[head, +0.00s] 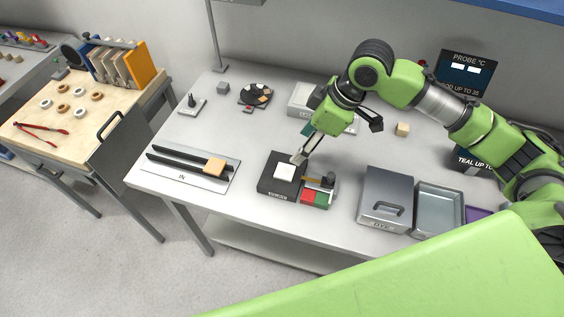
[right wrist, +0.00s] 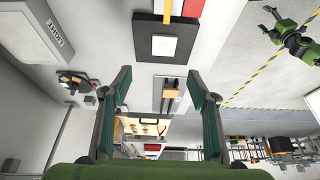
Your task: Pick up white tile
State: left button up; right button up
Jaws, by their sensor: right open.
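The white tile (head: 284,172) is a small square plate lying flat on a black block (head: 268,185) near the front middle of the table. It also shows in the right wrist view (right wrist: 164,47), beyond my fingertips. My right gripper (head: 301,157) points down at the tile's far right edge in the head view. In the right wrist view its two fingers (right wrist: 164,84) are wide apart with nothing between them. In that view the tile lies clear of the fingers. My left gripper cannot be made out.
A brass lever and red and green pads (head: 316,197) adjoin the block's right side. A grey lidded box (head: 386,190) and an open metal tray (head: 438,208) stand to the right. A plate with black rails (head: 190,172) lies left. The table between rails and block is clear.

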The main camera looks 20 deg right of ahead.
pick_arm(q)
jog(key=s+g, duration=0.1)
jog(key=s, duration=0.6)
pick_arm(e)
send_near(281, 170)
jog(key=shift+s+f+p, duration=0.25)
jog(key=shift+p, duration=0.1)
jog(key=shift+w+a+f, duration=0.2)
jog(key=shift+w+f, duration=0.3)
jog(key=shift+f, duration=0.35)
jog(key=shift+p+x, duration=0.95)
jog(key=shift+x, duration=0.25)
jog(key=x, duration=0.2)
jog(key=shift+a+f, duration=0.25)
jog(key=shift+f, duration=0.1)
jog(key=c, duration=1.2)
pick_arm(q)
jog(key=shift+w+r, duration=1.35)
jog(key=shift+w, duration=0.3)
pick_arm(e)
jog(key=shift+r, duration=0.1)
